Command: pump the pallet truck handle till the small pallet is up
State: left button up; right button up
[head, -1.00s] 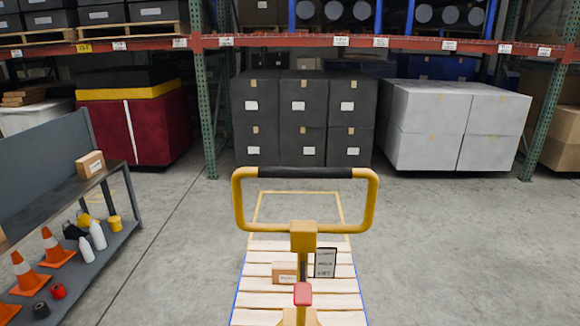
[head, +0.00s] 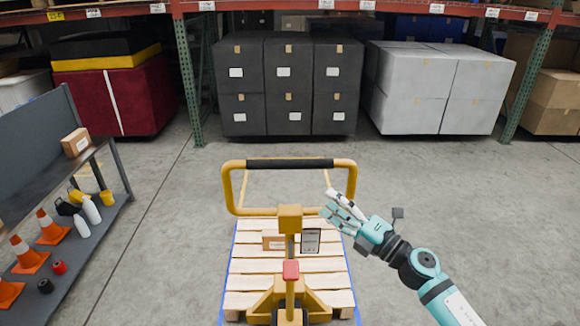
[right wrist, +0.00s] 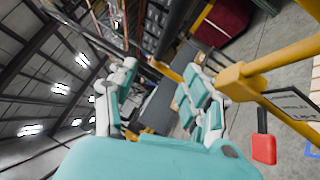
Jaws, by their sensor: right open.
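The yellow pallet truck handle (head: 290,211) stands upright in the middle of the head view, a loop with a black grip (head: 290,163) along its top bar. A red lever or knob (head: 291,270) is on the truck below it; it also shows in the right wrist view (right wrist: 264,149). The small wooden pallet (head: 245,280) lies low around the truck, with a small box and a sign on it. My right gripper (head: 331,204) is open and empty, close to the right side of the handle loop; contact cannot be told. My left gripper is not in view.
A grey shelf cart (head: 95,240) with cones and bottles stands at the left. Racks with black boxes (head: 290,90) and grey boxes (head: 425,95) stand behind. The floor (head: 480,210) to the right is clear.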

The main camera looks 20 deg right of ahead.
jog(key=p, duration=0.4)
send_near(280, 165)
jog(key=x, duration=0.5)
jog(key=shift+a+r, duration=0.1)
jog(key=shift+x, duration=0.8)
